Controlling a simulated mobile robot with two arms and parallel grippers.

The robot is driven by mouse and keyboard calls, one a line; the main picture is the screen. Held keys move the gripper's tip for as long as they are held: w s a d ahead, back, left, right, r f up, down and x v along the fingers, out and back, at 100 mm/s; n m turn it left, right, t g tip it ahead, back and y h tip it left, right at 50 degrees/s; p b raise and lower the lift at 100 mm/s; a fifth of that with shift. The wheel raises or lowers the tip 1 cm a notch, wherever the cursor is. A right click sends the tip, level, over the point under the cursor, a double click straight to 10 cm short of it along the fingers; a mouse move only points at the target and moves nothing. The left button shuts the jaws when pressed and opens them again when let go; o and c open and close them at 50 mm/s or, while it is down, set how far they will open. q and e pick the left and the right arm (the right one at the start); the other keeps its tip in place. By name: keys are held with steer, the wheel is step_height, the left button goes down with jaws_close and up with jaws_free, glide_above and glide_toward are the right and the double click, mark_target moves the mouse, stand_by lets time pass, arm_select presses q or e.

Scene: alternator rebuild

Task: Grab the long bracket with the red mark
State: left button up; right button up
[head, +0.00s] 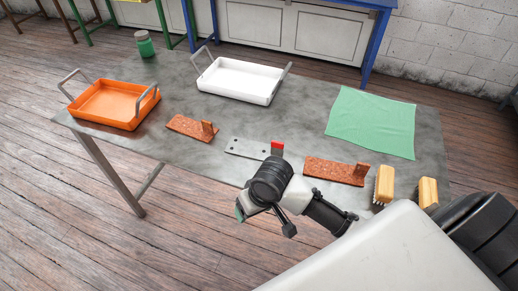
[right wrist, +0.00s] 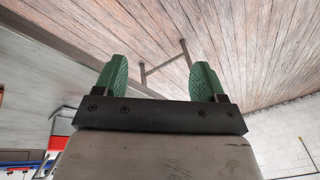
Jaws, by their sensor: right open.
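A long grey metal bracket (head: 247,149) lies on the table, near its front middle. It has holes in its flat plate and a red mark on the upright tab (head: 277,148) at its right end. My right gripper (head: 240,212) is in front of the table's front edge, nearer to me than the bracket and apart from it. One green fingertip shows there. In the right wrist view, its two green fingers (right wrist: 160,80) are spread apart with nothing between them, against the wooden floor. My left gripper is not in view.
Rusty brackets lie left (head: 190,126) and right (head: 335,171) of the grey one. Two yellow-handled brushes (head: 384,184) stand at the right. An orange tray (head: 105,104), white tray (head: 240,80), green cloth (head: 372,121) and green jar (head: 144,44) are further back. The grey table (head: 190,165) is bare between them.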

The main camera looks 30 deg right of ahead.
mark_target(277, 142)
steer(key=w+d+r+m, duration=0.1)
steer(key=w+d+r, duration=0.1)
steer(key=w, duration=0.1)
steer(key=w+d+r+m+g+h, duration=0.1)
steer(key=w+d+m, duration=0.1)
steer(key=w+d, duration=0.1)
steer(key=w+d+r+m, duration=0.1)
steer(key=w+d+r, duration=0.1)
steer(key=w, duration=0.2)
steer(key=shift+d+r+g+h, duration=0.3)
steer(key=shift+d, duration=0.05)
steer(key=w+d+r+m, duration=0.1)
steer(key=d+r, duration=0.1)
steer(key=w+d+r+m, duration=0.1)
steer(key=d+r+m, duration=0.1)
steer(key=d, duration=0.1)
steer(key=w+d+r+m, duration=0.2)
steer(key=shift+d+r+g, duration=0.2)
steer(key=shift+g, duration=0.1)
steer(key=shift+w+d+f, duration=0.1)
steer(key=shift+d, duration=0.1)
step_height(277, 142, down, 5)
steer(key=shift+r, duration=0.2)
step_height(277, 142, down, 6)
steer(key=shift+a+r+p, duration=0.1)
steer(key=shift+r+p, duration=0.1)
steer(key=shift+p, duration=0.65)
steer(key=shift+c, duration=0.2)
jaws_close()
steer(key=shift+r, duration=0.1)
